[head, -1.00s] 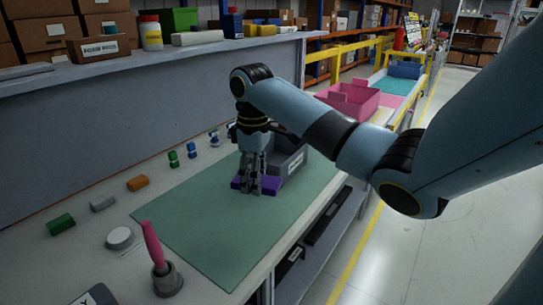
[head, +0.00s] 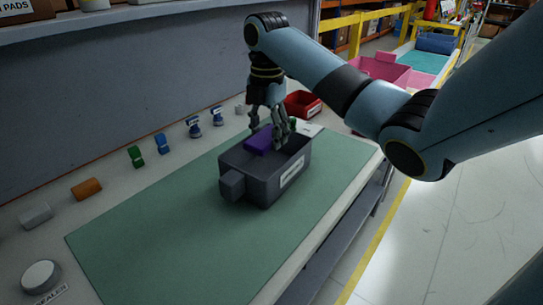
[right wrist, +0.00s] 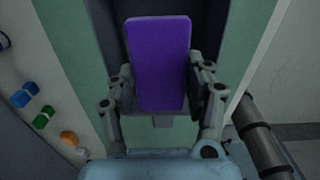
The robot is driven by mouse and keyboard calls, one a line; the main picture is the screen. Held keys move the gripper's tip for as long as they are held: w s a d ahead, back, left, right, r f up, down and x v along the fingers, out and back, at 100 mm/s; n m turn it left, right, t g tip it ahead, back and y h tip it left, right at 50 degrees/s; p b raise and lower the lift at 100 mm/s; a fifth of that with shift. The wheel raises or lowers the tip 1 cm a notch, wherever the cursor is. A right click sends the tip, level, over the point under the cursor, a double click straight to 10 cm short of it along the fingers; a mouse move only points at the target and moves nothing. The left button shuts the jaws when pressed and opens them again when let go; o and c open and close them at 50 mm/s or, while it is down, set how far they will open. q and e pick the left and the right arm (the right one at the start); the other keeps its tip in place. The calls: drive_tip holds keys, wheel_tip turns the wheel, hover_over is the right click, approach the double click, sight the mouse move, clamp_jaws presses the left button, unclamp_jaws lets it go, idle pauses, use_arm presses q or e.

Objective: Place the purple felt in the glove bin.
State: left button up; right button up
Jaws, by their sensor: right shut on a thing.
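The purple felt (head: 260,138) is a flat block in my right gripper (head: 272,132) in the head view. The gripper holds it over the open top of a dark grey bin (head: 240,192) with a white label too small to read. In the right wrist view the felt (right wrist: 158,62) lies between the two fingers of my right gripper (right wrist: 160,92), with the dark bin behind it. The felt hides part of the bin's inside. My left gripper is not in view.
The bin stands on a green mat (head: 150,240). Blue, green, orange and grey small items line the mat's left side. A red bin (head: 302,104) stands behind. A white round item (head: 40,277) sits at the front left. The front of the mat is clear.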

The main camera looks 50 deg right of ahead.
hover_over(268, 174)
wheel_tip(268, 174, down, 5)
drive_tip(key=shift+a+r, duration=0.1)
drive_tip(key=shift+r, duration=0.05)
drive_tip(key=shift+f, duration=0.7)
wheel_tip(268, 174, down, 3)
drive_tip(key=shift+r, duration=0.1)
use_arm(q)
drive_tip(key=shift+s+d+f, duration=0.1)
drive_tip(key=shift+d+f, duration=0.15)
use_arm(e)
drive_tip(key=o, duration=0.9)
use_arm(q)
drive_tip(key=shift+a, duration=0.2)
use_arm(e)
drive_tip(key=shift+o, duration=0.2)
